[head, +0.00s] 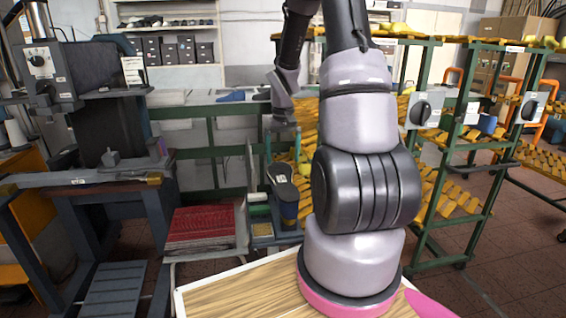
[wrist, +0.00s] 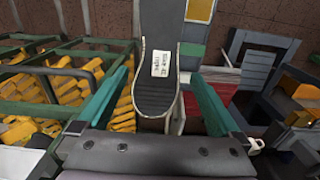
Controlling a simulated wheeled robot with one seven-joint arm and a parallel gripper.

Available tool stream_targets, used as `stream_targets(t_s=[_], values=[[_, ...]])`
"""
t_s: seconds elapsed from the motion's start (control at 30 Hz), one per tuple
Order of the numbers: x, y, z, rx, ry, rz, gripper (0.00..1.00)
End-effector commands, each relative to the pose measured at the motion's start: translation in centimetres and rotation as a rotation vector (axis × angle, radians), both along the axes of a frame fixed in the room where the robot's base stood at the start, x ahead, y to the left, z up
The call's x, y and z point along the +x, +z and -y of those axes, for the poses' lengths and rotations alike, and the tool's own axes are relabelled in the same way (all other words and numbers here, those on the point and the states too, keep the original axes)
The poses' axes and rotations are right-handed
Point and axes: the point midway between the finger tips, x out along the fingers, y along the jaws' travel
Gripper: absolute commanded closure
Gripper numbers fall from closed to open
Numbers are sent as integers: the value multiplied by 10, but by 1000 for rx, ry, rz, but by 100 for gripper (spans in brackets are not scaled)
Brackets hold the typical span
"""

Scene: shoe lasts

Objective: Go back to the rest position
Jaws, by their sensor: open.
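My gripper (head: 283,155) hangs from the arm near the middle of the head view, fingers pointing down. In the wrist view its two teal fingers (wrist: 160,78) are wide apart. A dark grey shoe last (wrist: 158,95) with a white label lies beyond and between them, with visible gaps on both sides. The last (head: 288,208) also shows below the gripper in the head view, where it seems to rest over a small blue-and-green stand or tray (head: 262,229). Exact contact with its support is hidden.
Green racks (head: 436,190) full of yellow lasts stand at the right. A dark machine (head: 95,90) on a bench stands at the left. A red-topped crate (head: 205,228) is left of the last. My arm hides the centre. A wooden top (head: 235,290) is at the front.

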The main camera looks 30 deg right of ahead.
Motion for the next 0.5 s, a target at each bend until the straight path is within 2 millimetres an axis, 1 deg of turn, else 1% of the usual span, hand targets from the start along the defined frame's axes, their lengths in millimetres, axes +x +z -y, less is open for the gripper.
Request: stream_targets(t_s=[0.4,0.47,0.5], values=[[0,0,0,0,0,0,0],[0,3,-1,-1,-1,4,0],[0,7,-2,-3,-2,11,0]])
